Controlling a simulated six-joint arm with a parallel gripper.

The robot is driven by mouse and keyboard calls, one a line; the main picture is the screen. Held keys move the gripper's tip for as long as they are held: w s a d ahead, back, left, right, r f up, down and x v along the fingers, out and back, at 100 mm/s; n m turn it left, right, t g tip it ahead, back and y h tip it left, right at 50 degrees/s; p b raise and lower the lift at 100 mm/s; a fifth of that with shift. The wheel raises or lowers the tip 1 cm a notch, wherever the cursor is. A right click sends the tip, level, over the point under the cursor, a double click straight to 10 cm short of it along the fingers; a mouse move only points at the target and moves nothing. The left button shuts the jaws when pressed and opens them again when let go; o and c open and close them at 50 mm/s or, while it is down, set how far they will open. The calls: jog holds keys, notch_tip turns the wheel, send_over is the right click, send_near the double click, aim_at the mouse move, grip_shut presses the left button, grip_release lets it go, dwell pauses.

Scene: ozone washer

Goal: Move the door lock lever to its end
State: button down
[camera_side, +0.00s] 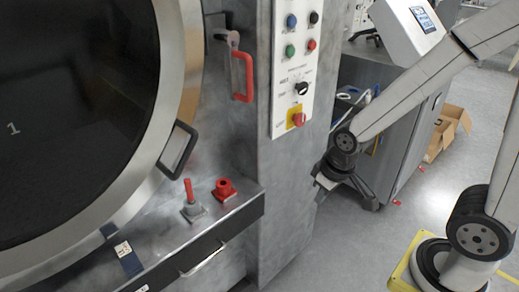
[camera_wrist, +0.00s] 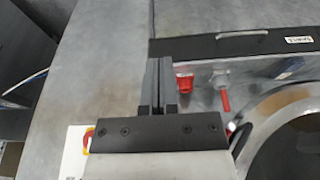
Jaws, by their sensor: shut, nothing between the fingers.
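A red lever handle (camera_side: 242,77) hangs from a grey pivot on the machine front, right of the round door's rim. A smaller red-handled lever (camera_side: 188,191) stands on a grey base on the ledge below; it also shows in the wrist view (camera_wrist: 224,93). I cannot tell for certain which is the door lock lever. In the wrist view, my gripper (camera_wrist: 158,62) is shut and empty, with its dark fingers together. In the side view, my arm's end is right of the machine, apart from both levers; the fingertips are not clear there.
A red knob (camera_side: 223,188) sits beside the small lever. The round door (camera_side: 75,110) has a dark handle (camera_side: 177,150). A button panel (camera_side: 298,70) with a red stop knob (camera_side: 298,117) is on the machine's right front. A grey cabinet (camera_side: 385,110) stands behind my arm.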

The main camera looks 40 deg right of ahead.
jog(key=c, duration=1.3)
grip_release()
jog(key=o, duration=0.7)
jog(key=shift+w+r, duration=0.1)
jog(key=shift+w, duration=0.05)
jog(key=shift+o, duration=0.3)
jog(key=w+r+t, duration=0.2)
jog(key=w+t, duration=0.1)
jog(key=w, duration=0.3)
jog(key=shift+a+r, duration=0.4)
jog(key=shift+a, duration=0.05)
jog(key=m+t+h, duration=0.2)
jog(key=t+h, duration=0.1)
jog(key=t, duration=0.9)
send_near(251, 70)
jog(key=w, duration=0.4)
jog(key=shift+w+d, duration=0.3)
jog(key=shift+w, duration=0.1)
jog(key=shift+w+d, duration=0.25)
jog(key=shift+w, duration=1.05)
jog(key=shift+w+d, duration=0.25)
jog(key=shift+w, duration=1)
jog(key=shift+w+d, duration=0.25)
jog(key=shift+w, duration=1.05)
